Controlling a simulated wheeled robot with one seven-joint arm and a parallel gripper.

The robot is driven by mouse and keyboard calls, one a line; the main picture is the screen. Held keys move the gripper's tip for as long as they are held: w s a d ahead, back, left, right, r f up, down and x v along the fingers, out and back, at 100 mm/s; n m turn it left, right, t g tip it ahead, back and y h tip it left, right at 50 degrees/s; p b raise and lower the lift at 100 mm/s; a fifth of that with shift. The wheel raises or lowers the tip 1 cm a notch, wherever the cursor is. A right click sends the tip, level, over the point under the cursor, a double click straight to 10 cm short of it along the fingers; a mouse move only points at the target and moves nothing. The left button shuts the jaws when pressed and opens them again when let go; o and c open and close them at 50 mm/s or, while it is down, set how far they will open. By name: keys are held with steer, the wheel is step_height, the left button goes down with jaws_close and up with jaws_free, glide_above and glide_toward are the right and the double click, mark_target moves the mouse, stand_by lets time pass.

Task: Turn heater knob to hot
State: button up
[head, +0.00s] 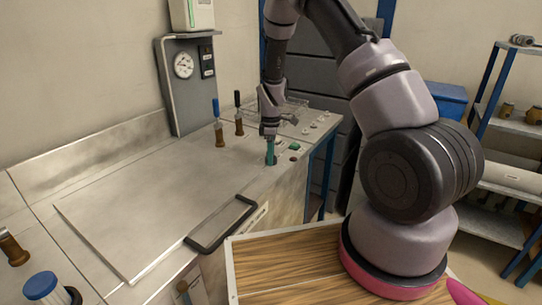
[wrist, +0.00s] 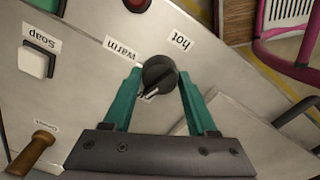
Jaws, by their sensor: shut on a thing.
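The heater knob (wrist: 158,72) is a dark round knob on the metal panel, seen in the wrist view. Its pale pointer mark faces down and slightly left in that view, away from the "hot" label (wrist: 180,40) and the "warm" label (wrist: 120,48). A white patch shows by the pointer, but I cannot read it. My gripper (wrist: 157,76) has its teal fingers on either side of the knob, shut on it. In the head view my gripper (head: 270,158) points down at the bench's far right part, and it hides the knob there.
A soap switch (wrist: 36,60) and a red button (wrist: 137,4) lie near the knob. Two brown-based levers (head: 219,135) (head: 239,125) stand left of my gripper. A gauge panel (head: 184,85) rises behind. A black handle (head: 222,225) sits at the front edge.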

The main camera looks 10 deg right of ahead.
steer(key=m, duration=0.4)
steer(key=shift+m, duration=0.3)
steer(key=m, duration=2)
steer(key=shift+m, duration=0.4)
steer(key=m, duration=0.6)
steer(key=shift+m, duration=0.3)
steer(key=o, duration=1.4)
steer(key=shift+c, duration=0.2)
